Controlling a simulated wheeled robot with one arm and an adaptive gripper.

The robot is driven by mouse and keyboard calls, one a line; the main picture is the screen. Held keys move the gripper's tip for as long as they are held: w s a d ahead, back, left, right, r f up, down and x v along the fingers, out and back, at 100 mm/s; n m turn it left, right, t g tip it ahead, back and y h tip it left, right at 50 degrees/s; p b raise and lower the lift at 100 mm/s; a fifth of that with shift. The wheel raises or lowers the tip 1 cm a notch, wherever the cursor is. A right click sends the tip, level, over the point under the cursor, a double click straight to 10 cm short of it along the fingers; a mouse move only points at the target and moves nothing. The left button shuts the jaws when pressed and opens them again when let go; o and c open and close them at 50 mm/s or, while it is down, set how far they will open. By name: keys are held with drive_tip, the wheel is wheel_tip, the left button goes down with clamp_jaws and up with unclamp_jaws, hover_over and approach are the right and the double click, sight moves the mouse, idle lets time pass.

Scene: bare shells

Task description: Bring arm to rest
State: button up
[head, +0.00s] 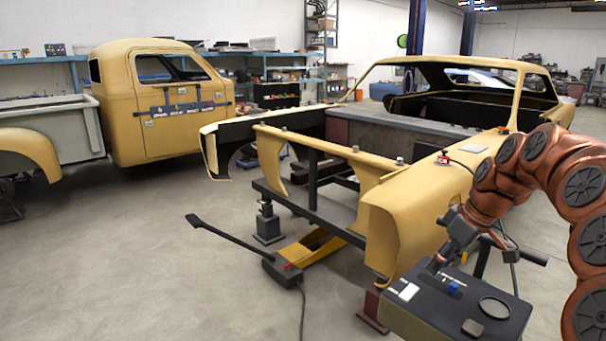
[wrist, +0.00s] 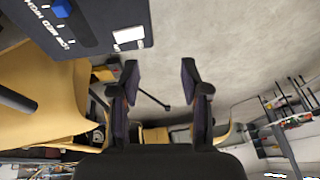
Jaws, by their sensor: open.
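My arm, in copper segments (head: 545,165), comes in from the right side of the head view and bends down to the left. My gripper (wrist: 160,78) is open in the wrist view, its two dark fingers apart with nothing between them. In the head view the gripper end (head: 437,262) is small and dark, just above or behind the far edge of a dark box; I cannot tell whether they touch.
The dark box (head: 425,318) has a blue knob and white label; it also shows in the wrist view (wrist: 95,35). A yellow car shell (head: 415,210) stands beside the arm. A floor jack (head: 285,268) lies under its front. A yellow truck cab (head: 160,100) stands left. The left foreground floor is clear.

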drive_tip(key=s+a+f+m+g+h, duration=0.1)
drive_tip(key=s+a, duration=0.3)
drive_tip(key=s, duration=0.4)
drive_tip(key=s+a+f+m+g+h+p, duration=0.1)
drive_tip(key=s+a+m, duration=0.1)
drive_tip(key=s+a, duration=0.45)
drive_tip(key=s+a+f+m+g, duration=0.1)
drive_tip(key=s+a, duration=0.2)
drive_tip(key=s, duration=0.6)
drive_tip(key=s+d+f+m+g+h, duration=0.1)
drive_tip(key=s+f+m, duration=0.2)
drive_tip(key=s, duration=1)
wheel_tip(320, 180, down, 2)
drive_tip(key=shift+d+f+m+h+p, duration=0.2)
drive_tip(key=shift+f+m+h+p, duration=0.1)
drive_tip(key=shift+m+p, duration=0.15)
